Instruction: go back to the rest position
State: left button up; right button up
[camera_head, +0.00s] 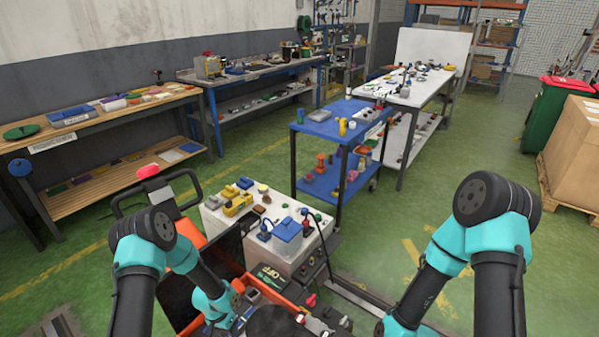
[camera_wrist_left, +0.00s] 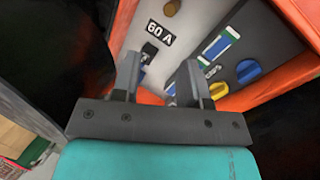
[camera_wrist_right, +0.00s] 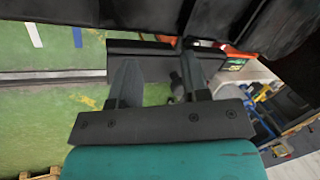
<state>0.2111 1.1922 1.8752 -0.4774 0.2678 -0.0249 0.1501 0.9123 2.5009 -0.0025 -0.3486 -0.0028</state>
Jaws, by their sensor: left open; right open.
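My left gripper (camera_wrist_left: 160,78) is open in the left wrist view, with nothing seen between its fingers. It is over an orange-edged box (camera_wrist_left: 285,85) with a "60 A" label (camera_wrist_left: 160,33), a blue knob (camera_wrist_left: 248,71) and a yellow part (camera_wrist_left: 218,90). My right gripper (camera_wrist_right: 160,82) is open and empty in the right wrist view, with green floor and a dark bar behind its fingers. The fingertips are hard to make out there.
A white-topped cabinet (camera_head: 215,222) with small parts stands ahead. A blue two-shelf cart (camera_head: 312,127) is behind it. A workbench (camera_head: 95,120) lines the left wall. A cardboard box (camera_head: 575,150) and green bin (camera_head: 546,118) stand at right. Green floor (camera_head: 480,160) is open between cart and box.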

pick_arm(q)
jog(key=s+d+r+n+t, duration=0.2)
jog(key=s+r+n, duration=0.3)
jog(key=s+r, duration=0.8)
jog(key=s+t, duration=0.1)
jog(key=s, duration=0.1)
jog(key=shift+s+d+h, duration=0.4)
